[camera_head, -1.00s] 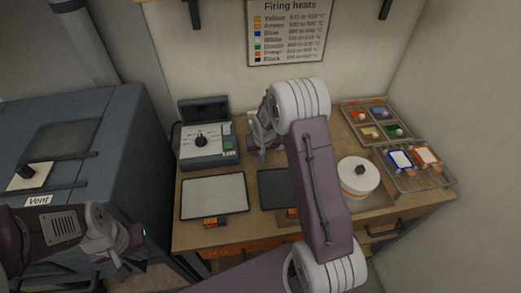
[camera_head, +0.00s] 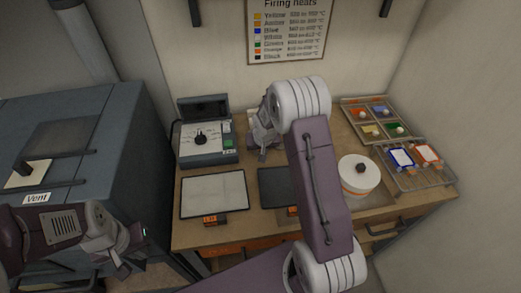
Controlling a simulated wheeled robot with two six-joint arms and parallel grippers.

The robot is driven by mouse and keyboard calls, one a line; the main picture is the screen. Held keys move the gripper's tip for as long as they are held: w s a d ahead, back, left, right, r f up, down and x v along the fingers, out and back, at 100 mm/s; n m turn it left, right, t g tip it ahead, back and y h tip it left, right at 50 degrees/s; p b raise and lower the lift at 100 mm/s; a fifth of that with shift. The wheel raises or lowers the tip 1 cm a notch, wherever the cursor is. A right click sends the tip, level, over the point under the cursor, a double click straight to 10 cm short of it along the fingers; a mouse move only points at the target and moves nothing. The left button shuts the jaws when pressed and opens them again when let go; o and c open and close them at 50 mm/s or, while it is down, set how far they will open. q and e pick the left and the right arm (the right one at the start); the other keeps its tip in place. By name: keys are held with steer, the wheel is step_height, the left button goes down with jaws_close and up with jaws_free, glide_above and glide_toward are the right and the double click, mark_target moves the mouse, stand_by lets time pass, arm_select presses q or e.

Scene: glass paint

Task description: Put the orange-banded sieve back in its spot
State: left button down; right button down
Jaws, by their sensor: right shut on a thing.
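A round white drum with an orange band (camera_head: 359,178) and a dark knob on top stands upright on the right half of the table; I cannot tell whether it is the orange-banded sieve. My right gripper (camera_head: 261,141) is at the back middle of the table, left of my pale upper wrist joint. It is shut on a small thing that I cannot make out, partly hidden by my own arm. No gripper touches the drum. My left gripper (camera_head: 125,258) is at the lower left, beside the kiln and off the table; its jaws are too small to read.
A pale panel (camera_head: 213,195) and a dark panel (camera_head: 274,187) lie in front. At right are a compartment tray (camera_head: 347,104) and a wire rack (camera_head: 440,180). The kiln (camera_head: 100,130) fills the left.

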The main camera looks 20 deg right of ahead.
steer(key=shift+f+b, duration=0.25)
steer(key=shift+b, duration=0.1)
stand_by(0.6)
steer(key=c, duration=1.1)
jaws_free()
steer(key=shift+c, duration=0.2)
steer(key=d+v, duration=0.1)
steer(key=v, duration=0.8)
steer(key=shift+a, duration=0.45)
